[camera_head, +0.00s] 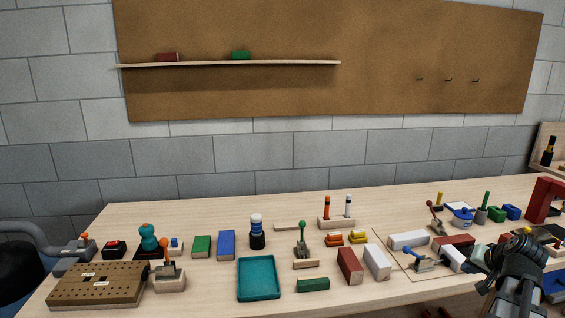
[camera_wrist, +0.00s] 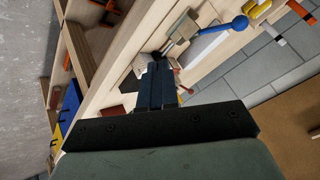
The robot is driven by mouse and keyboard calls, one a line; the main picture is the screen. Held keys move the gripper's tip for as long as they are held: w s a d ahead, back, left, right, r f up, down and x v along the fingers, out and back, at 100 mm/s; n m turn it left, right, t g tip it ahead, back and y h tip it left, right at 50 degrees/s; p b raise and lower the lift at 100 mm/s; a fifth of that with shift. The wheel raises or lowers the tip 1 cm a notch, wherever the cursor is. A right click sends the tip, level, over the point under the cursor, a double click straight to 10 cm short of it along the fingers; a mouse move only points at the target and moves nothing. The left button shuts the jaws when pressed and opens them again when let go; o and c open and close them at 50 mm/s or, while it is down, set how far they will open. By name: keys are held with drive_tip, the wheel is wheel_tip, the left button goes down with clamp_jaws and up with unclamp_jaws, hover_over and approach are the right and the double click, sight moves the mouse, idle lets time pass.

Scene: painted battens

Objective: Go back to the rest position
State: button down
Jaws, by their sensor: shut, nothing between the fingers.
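My gripper (camera_wrist: 158,76) is shut and empty in the wrist view, its dark fingers together in the middle of the picture. In the head view my gripper (camera_head: 482,260) is at the right, over the right part of the workbench (camera_head: 200,220). Its fingertips are hard to make out there. A white block (camera_head: 453,257) lies just left of it, partly hidden; I cannot tell whether they touch.
A teal tray (camera_head: 258,278) is at the front middle. A shelf (camera_head: 300,63) hangs on the back board.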

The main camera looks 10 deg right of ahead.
drive_tip(key=s+a+f+n+g, duration=0.1)
drive_tip(key=s+a+f+g, duration=0.3)
drive_tip(key=f, duration=0.8)
drive_tip(key=a+f+g+y, duration=0.1)
drive_tip(key=a+f, duration=0.6)
drive_tip(key=f, duration=0.4)
drive_tip(key=s+a+f+n+g, duration=0.1)
drive_tip(key=s+a+f+g, duration=0.3)
drive_tip(key=f, duration=0.8)
drive_tip(key=s+a+f+n+g, duration=0.3)
drive_tip(key=s+a+f, duration=0.7)
drive_tip(key=a, duration=0.4)
drive_tip(key=s+a+f+n+g, duration=0.3)
drive_tip(key=s+a+f, duration=0.7)
drive_tip(key=a, duration=0.4)
drive_tip(key=shift+s+a+f+n, duration=0.2)
drive_tip(key=shift+a+f+n, duration=0.15)
drive_tip(key=shift+f, duration=0.45)
